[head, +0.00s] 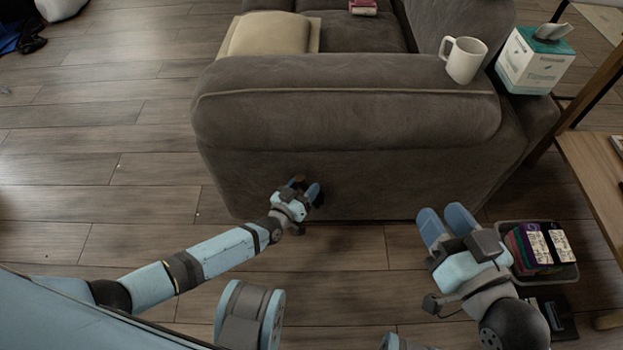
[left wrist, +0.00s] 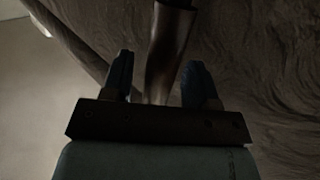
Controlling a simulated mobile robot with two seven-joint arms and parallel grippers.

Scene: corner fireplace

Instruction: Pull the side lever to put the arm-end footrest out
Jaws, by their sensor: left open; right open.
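The grey sofa (head: 350,105) stands with its wide arm end facing me. A brown side lever (head: 298,182) shows low on that arm end, mostly hidden behind my left gripper (head: 304,190). In the left wrist view the lever (left wrist: 168,45) runs between the two open fingers of my left gripper (left wrist: 160,80). I cannot tell whether either finger touches it. My right gripper (head: 446,217) is open and empty, above the floor to the right, apart from the sofa. No extended footrest shows in the visible part of the sofa.
A white mug (head: 465,60) stands on the sofa arm, with a tissue box (head: 535,62) beside it at right. A grey bin (head: 548,275) of colourful cases sits on the floor near my right gripper. A wooden table (head: 595,165) is at right.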

